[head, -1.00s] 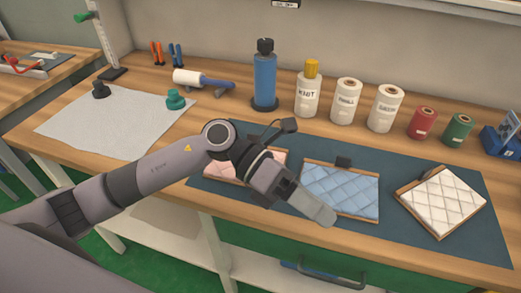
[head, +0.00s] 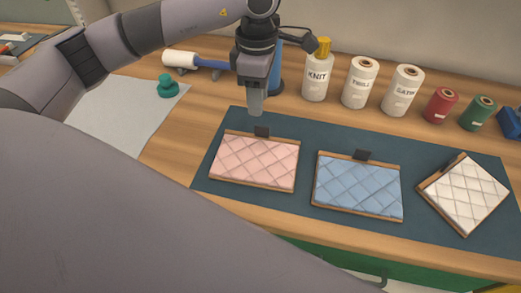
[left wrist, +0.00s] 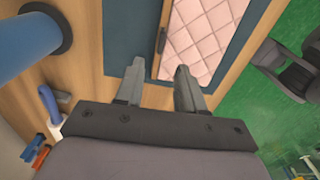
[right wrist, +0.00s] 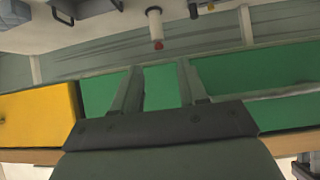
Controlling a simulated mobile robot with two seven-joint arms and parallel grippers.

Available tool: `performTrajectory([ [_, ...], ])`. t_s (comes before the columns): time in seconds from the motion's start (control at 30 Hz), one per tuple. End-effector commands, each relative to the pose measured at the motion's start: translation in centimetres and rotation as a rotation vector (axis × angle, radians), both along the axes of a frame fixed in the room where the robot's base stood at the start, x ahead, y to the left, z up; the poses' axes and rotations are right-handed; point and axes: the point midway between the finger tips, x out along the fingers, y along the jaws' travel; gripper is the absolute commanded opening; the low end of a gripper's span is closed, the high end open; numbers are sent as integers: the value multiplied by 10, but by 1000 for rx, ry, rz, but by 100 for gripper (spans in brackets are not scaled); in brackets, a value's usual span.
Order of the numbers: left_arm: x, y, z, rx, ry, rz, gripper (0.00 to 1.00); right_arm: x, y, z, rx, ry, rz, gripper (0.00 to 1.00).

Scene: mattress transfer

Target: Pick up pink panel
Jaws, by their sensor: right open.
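The pink panel (head: 255,162) is a quilted pad on a wooden-edged board, lying flat on the dark mat, with a dark tab (head: 262,131) at its far edge. My left gripper (head: 255,108) points down just behind that tab, above the mat. In the left wrist view the pink panel (left wrist: 205,35) lies ahead of the left gripper (left wrist: 158,80), whose two fingers are apart with nothing between them. My right gripper (right wrist: 160,75) is open and empty in the right wrist view, away from the panel; it is not in the head view.
A blue panel (head: 358,186) and a tilted white panel (head: 464,193) lie to the right on the dark mat (head: 290,231). Behind stand a blue bottle (head: 276,75), white rolls (head: 360,82) and red and green spools (head: 441,104). A grey cloth (head: 120,112) lies left.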

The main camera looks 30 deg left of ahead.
Motion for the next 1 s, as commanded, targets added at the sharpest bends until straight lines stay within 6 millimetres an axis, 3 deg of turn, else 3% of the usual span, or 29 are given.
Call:
performTrajectory([
  [0.27,0,-2,-25,8,2,0,38,0,0,9,0,0,0,43],
  [0.53,2,-8,-64,6,2,2,38,0,0,18,-1,0,-1,43],
  [0.83,3,-8,-70,5,0,1,38,0,0,18,-1,1,-1,43],
  [0.87,3,-8,-70,5,0,1,32,0,0,18,-1,1,-1,43],
  [0.97,2,-8,-70,5,0,1,0,0,0,18,-1,1,-1,43],
  [1.0,2,-8,-70,5,0,1,0,0,0,18,-1,1,-1,43],
])
